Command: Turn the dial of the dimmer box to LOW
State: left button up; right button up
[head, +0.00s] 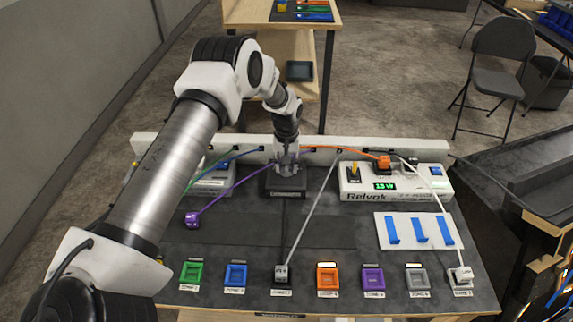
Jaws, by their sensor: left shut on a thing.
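The dimmer box (287,192) is a dark, low box at the back middle of the console board. My left gripper (286,162) points down over it from above and is shut on its dial. The fingers hide the dial, and its pointer and the setting marks cannot be read from here. My right gripper is not in view.
A white Relvok supply (395,196) with a green display reading about 13 W stands to the right. Coloured sockets, such as the orange one (327,279), line the front edge. A purple plug (192,220) lies loose at left. Cables cross the dark board (330,235).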

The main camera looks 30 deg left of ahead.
aim_at(287, 167)
pick_arm(q)
jog(key=shift+s+f, duration=0.1)
dwell(0.3)
jog(key=o, duration=1.2)
jog(key=shift+c, duration=0.2)
notch_tip(287, 167, up, 12)
